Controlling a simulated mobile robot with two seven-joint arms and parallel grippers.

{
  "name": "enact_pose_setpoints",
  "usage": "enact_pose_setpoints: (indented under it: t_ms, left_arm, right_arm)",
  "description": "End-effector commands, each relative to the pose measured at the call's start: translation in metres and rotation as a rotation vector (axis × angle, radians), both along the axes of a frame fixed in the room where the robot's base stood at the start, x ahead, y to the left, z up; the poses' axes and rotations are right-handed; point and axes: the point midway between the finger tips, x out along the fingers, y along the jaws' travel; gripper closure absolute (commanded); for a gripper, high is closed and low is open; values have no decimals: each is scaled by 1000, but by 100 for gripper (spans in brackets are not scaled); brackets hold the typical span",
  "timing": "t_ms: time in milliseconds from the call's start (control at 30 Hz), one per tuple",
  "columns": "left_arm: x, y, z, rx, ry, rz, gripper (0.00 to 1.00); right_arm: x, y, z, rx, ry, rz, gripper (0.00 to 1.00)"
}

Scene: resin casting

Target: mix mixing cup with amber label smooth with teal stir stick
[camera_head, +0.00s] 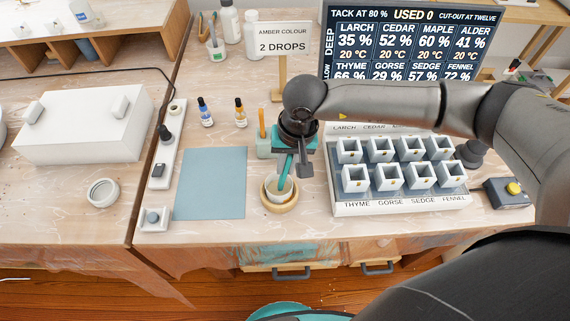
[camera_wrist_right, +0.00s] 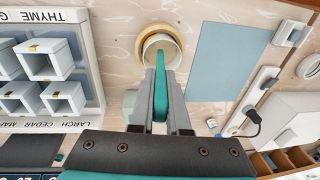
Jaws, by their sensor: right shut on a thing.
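The mixing cup (camera_head: 271,195) is small and pale and stands upright in a round wooden ring (camera_head: 284,208) near the bench's front edge. In the right wrist view the cup (camera_wrist_right: 147,50) shows its open mouth; I cannot make out an amber label on it. My right gripper (camera_head: 296,166) is shut on the teal stir stick (camera_head: 286,174) above the cup. The stick slants down, its lower end inside the cup's mouth. In the right wrist view the stick (camera_wrist_right: 160,92) lies between the two grey fingers. My left gripper is out of view.
A blue mat (camera_head: 211,183) lies left of the cup. A rack of several white square pots (camera_head: 345,208) stands at right. Dropper bottles (camera_head: 240,116) and a sign, "AMBER COLOUR 2 DROPS" (camera_head: 283,41), are behind. A pale green holder (camera_head: 264,148) stands just behind the cup.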

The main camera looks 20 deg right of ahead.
Motion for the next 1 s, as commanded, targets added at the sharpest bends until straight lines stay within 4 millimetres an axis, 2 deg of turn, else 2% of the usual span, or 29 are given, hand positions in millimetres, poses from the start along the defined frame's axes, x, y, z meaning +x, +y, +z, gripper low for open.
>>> enact_pose_setpoints:
  t_ms: [33, 500, 1000]
  left_arm:
    - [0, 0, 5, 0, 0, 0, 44]
    - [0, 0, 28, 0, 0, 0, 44]
    - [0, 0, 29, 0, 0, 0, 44]
  right_arm:
    - [0, 0, 7, 1, -1, 0, 100]
    - [-4, -4, 43, 0, 0, 0, 100]
    - [-5, -4, 45, 0, 0, 0, 100]
